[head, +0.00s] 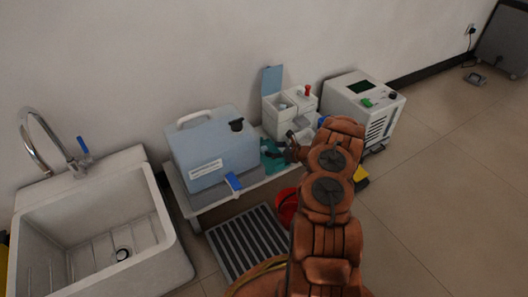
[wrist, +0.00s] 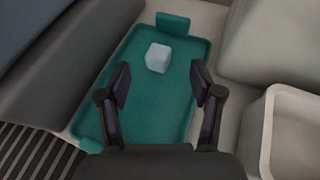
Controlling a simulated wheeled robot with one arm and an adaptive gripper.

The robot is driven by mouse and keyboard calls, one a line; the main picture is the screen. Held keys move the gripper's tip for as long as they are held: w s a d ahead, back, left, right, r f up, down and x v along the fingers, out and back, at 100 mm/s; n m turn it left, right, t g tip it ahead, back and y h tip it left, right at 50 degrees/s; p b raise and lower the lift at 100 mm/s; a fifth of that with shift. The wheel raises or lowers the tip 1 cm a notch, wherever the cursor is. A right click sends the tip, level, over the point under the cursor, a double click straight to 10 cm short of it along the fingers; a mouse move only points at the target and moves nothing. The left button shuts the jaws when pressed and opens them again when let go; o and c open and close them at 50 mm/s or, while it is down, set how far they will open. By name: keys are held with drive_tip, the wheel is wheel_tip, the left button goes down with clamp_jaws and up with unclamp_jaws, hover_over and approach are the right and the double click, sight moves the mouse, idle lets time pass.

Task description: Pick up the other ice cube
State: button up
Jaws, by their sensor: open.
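One pale ice cube (wrist: 158,58) lies on a teal tray (wrist: 150,104) in the wrist view, near the tray's far end. My gripper (wrist: 163,82) is open above the tray. Its two dark fingers are spread to the left and right of the cube's line, and the cube shows beyond the fingertips. Nothing is between the fingers. In the head view the teal tray (head: 270,161) shows partly behind my gripper (head: 285,152); I cannot make out the cube there.
A blue-grey water container (head: 212,152) stands left of the tray on a low bench. A white compartment box (head: 283,122) with a raised blue lid stands behind. A white machine (head: 365,106) is at right. A white sink (head: 92,225) stands far left.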

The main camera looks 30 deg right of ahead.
drive_tip(key=shift+b+x, duration=0.95)
drive_tip(key=shift+x, duration=1.3)
drive_tip(key=shift+a+r, duration=0.1)
drive_tip(key=shift+r, duration=0.05)
drive_tip(key=shift+c, duration=0.3)
drive_tip(key=c, duration=1)
